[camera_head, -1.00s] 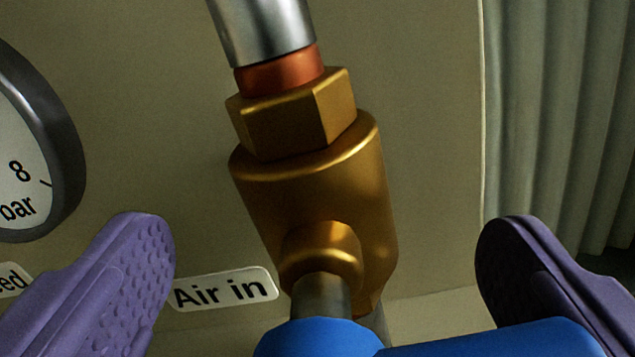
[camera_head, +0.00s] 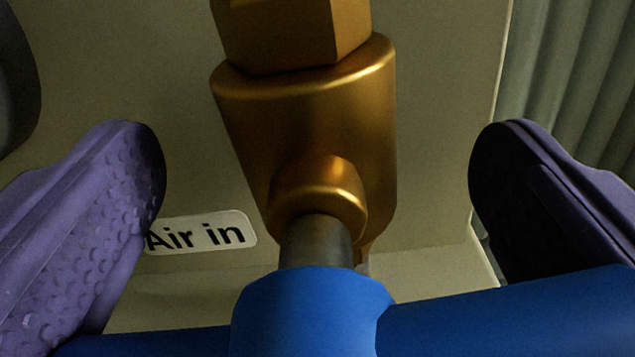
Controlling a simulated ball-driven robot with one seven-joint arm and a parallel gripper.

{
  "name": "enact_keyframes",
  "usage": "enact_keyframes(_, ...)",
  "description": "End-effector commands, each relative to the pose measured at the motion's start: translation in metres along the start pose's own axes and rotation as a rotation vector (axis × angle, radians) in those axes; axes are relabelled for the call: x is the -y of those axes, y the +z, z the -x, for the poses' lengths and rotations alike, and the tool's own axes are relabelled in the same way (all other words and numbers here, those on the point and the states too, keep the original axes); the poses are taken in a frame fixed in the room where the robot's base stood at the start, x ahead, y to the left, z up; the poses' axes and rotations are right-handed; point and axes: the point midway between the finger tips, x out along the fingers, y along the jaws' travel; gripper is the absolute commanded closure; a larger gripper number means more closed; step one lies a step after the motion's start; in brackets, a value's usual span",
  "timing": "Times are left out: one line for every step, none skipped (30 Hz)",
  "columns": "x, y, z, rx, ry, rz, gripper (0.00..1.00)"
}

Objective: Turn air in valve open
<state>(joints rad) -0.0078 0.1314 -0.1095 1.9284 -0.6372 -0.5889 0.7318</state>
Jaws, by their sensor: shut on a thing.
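The brass air in valve (camera_head: 310,130) stands in the middle of the view, with a hex nut on top and a short stub facing me. A grey stem (camera_head: 317,243) joins the stub to the blue valve handle (camera_head: 312,310), whose bar runs crosswise, roughly level, along the bottom of the picture. The "Air in" label (camera_head: 200,234) is on the panel left of the valve. My gripper (camera_head: 317,150) has its two purple fingers wide apart, one on each side, shut on the blue handle. The lower parts of the fingers and the exact contact are partly cut off below.
A pale panel (camera_head: 120,60) lies behind the valve. The dark rim of a round gauge (camera_head: 18,80) shows at the left edge. A ribbed grey-green surface (camera_head: 575,75) is at the right, beyond the panel's edge.

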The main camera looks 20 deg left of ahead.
Motion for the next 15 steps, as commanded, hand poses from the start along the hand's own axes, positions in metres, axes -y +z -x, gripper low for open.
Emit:
enact_keyframes(-0.0007,0.0025,0.0000,-0.002,0.000,0.027,0.33)
enact_keyframes(-0.0007,0.0026,0.0000,-0.002,0.000,0.048,0.33)
enact_keyframes(-0.0007,0.0030,0.0001,-0.002,0.000,0.079,0.33)
enact_keyframes(-0.0008,0.0032,0.0001,-0.002,0.000,0.102,0.33)
enact_keyframes(-0.0010,0.0034,0.0002,-0.002,0.000,0.128,0.33)
enact_keyframes(-0.0011,0.0034,0.0002,-0.002,0.001,0.163,0.33)
enact_keyframes(-0.0011,0.0032,0.0002,-0.002,0.001,0.190,0.33)
enact_keyframes(-0.0010,0.0030,0.0003,-0.003,0.000,0.220,0.33)
enact_keyframes(-0.0011,0.0031,0.0003,-0.003,0.001,0.257,0.33)
enact_keyframes(-0.0012,0.0032,0.0003,-0.002,0.001,0.285,0.33)
enact_keyframes(-0.0012,0.0034,0.0003,-0.002,0.001,0.315,0.33)
enact_keyframes(-0.0012,0.0031,0.0002,-0.002,0.001,0.353,0.33)
enact_keyframes(-0.0011,0.0029,0.0002,-0.002,0.001,0.380,0.33)
enact_keyframes(-0.0010,0.0029,0.0001,-0.002,0.001,0.410,0.33)
enact_keyframes(-0.0010,0.0031,0.0001,-0.001,0.000,0.449,0.33)
